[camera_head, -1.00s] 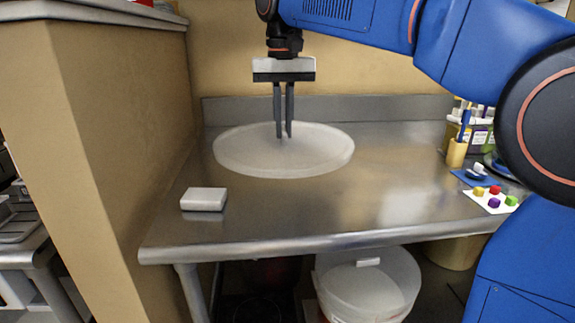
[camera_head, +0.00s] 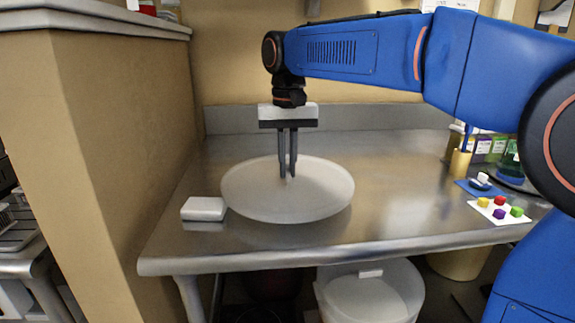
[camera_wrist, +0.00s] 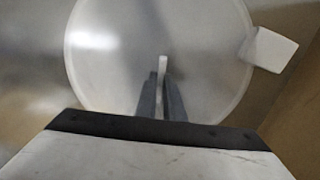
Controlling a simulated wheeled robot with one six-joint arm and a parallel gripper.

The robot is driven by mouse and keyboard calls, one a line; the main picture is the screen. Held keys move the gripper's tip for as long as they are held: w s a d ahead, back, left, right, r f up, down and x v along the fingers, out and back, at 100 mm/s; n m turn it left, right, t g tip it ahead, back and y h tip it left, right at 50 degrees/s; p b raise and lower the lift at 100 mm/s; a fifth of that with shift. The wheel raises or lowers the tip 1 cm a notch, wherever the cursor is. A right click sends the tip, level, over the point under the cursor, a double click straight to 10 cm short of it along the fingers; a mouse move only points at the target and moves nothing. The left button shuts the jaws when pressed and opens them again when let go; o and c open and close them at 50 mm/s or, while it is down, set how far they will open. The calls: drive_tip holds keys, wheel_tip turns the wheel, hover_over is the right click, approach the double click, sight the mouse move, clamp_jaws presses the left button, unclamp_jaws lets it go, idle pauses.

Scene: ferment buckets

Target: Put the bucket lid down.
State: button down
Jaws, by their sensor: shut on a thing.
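The bucket lid (camera_head: 320,195) is a large round translucent white disc over the left part of the steel counter. My gripper (camera_head: 288,176) points straight down at its middle, its two dark fingers close together. In the wrist view the fingers (camera_wrist: 163,105) are shut on the lid's small upright handle (camera_wrist: 162,65), and the lid (camera_wrist: 105,65) spreads out around them. The lid looks level. I cannot tell whether its underside touches the counter or hangs just above it.
A small white block (camera_head: 204,209) sits at the lid's left edge. Below the counter (camera_head: 400,190) stands a white bucket (camera_head: 372,300) with its own handled lid. The counter's right middle is clear.

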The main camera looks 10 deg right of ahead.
sight(288, 170)
drive_tip(key=shift+f, duration=0.5)
drive_tip(key=c, duration=1.9)
unclamp_jaws()
drive_tip(key=shift+o, duration=0.2)
wheel_tip(288, 170, up, 13)
